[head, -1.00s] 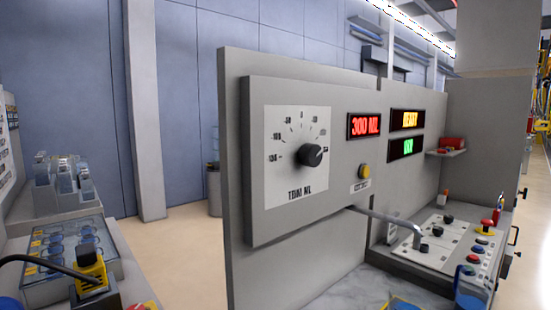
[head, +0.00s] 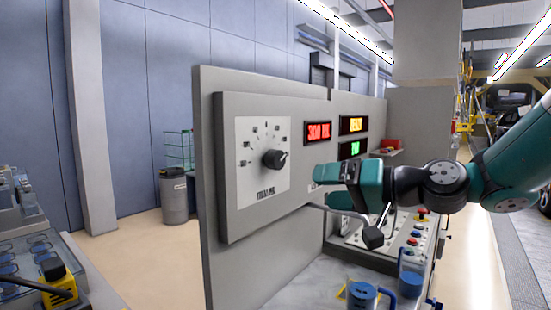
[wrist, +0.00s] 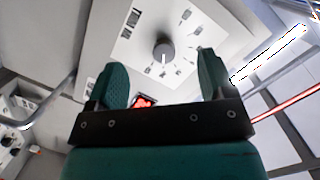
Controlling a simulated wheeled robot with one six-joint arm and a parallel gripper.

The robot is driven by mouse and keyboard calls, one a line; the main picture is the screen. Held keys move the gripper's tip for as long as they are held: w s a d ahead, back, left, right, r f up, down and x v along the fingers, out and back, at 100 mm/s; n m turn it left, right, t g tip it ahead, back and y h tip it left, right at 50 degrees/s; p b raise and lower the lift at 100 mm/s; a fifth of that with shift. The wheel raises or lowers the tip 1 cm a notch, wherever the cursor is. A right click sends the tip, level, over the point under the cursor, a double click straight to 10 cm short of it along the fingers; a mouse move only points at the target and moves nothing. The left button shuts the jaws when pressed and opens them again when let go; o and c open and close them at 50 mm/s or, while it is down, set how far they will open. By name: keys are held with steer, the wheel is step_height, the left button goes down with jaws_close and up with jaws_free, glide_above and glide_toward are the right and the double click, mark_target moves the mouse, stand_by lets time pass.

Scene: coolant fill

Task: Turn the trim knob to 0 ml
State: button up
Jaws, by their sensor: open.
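The trim knob (head: 274,160) is a dark round knob on a white dial plate (head: 250,190) marked as trim in ml. In the head view its pointer side faces right, away from the top of the scale. The small scale figures are hard to read. In the wrist view the knob (wrist: 163,53) shows ahead between the fingertips, with a pale line on it pointing down the picture. My gripper (head: 320,187) is open and empty, in front of the panel to the right of the dial. Its green fingers do not touch the knob.
A red display (head: 318,131) reads about 300 ML, beside a yellow display (head: 353,125) and a green one (head: 349,149). A bent metal spout (head: 335,211) sticks out below.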

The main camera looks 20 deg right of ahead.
steer(key=w+d+r+m+t, duration=0.2)
steer(key=d+r+t, duration=0.1)
steer(key=d, duration=0.2)
steer(key=p, duration=0.7)
glide_toward(280, 162)
steer(key=x, duration=0.9)
steer(key=shift+r, duration=0.3)
steer(key=shift+w+a+f+p, duration=0.15)
steer(key=shift+w+a+p, duration=0.15)
steer(key=shift+w+a, duration=0.25)
steer(key=shift+d, duration=0.1)
steer(key=shift+c, duration=0.4)
steer(key=c, duration=0.8)
steer(key=shift+c, duration=0.2)
steer(key=shift+f+b, duration=0.1)
steer(key=shift+b, duration=0.35)
